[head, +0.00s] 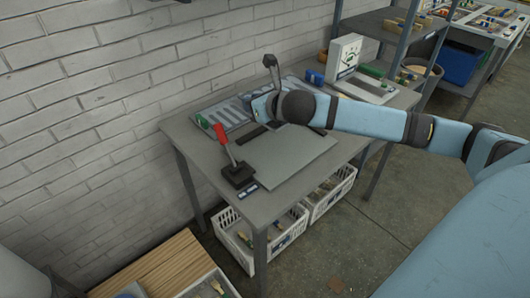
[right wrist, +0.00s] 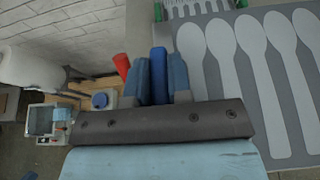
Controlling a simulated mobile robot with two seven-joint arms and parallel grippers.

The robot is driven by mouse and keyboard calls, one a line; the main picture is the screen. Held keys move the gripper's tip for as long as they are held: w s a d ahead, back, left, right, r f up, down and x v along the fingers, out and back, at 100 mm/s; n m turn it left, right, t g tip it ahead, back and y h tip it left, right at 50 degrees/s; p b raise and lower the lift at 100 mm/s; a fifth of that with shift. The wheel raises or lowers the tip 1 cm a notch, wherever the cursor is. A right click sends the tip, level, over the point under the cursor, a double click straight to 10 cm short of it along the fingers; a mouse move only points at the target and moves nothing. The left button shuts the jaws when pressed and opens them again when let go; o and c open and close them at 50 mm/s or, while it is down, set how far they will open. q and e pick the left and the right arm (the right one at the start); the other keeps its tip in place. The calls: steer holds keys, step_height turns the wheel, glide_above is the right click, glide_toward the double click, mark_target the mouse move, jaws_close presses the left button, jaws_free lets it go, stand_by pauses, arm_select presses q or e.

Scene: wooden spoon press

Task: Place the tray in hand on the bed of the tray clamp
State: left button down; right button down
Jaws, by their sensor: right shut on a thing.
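The tray (head: 224,112) is a grey panel with pale spoon shapes, at the back of the bench and partly hidden by my right arm. Its spoon shapes show large at the right of the right wrist view (right wrist: 236,75). My right gripper (right wrist: 160,78) is shut on a blue grip piece (right wrist: 158,65) beside the tray's edge. The head view does not show whether the tray touches the bench. The tray clamp has a flat grey bed (head: 292,155) that looks bare, with a red-handled lever (head: 222,134) on a dark base at its left. My left gripper is not in view.
A white box-like unit (head: 344,56) and a small blue block (head: 315,77) stand at the bench's back right. A brick wall (head: 80,90) runs behind. White crates (head: 328,194) sit under the bench. A metal shelf (head: 385,22) stands at the upper right.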

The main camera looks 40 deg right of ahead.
step_height(320, 180, down, 14)
steer(key=shift+s+r+b, duration=0.1)
steer(key=shift+r+b, duration=0.05)
steer(key=shift+b, duration=1.1)
step_height(320, 180, down, 4)
steer(key=shift+r+b, duration=0.25)
steer(key=shift+b, duration=0.2)
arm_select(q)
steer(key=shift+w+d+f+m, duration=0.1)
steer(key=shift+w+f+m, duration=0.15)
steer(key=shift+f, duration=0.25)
arm_select(e)
steer(key=shift+f, duration=0.3)
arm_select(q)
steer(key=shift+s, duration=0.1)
arm_select(e)
steer(key=shift+f, duration=0.1)
steer(key=c, duration=1)
jaws_free()
steer(key=shift+c, duration=0.2)
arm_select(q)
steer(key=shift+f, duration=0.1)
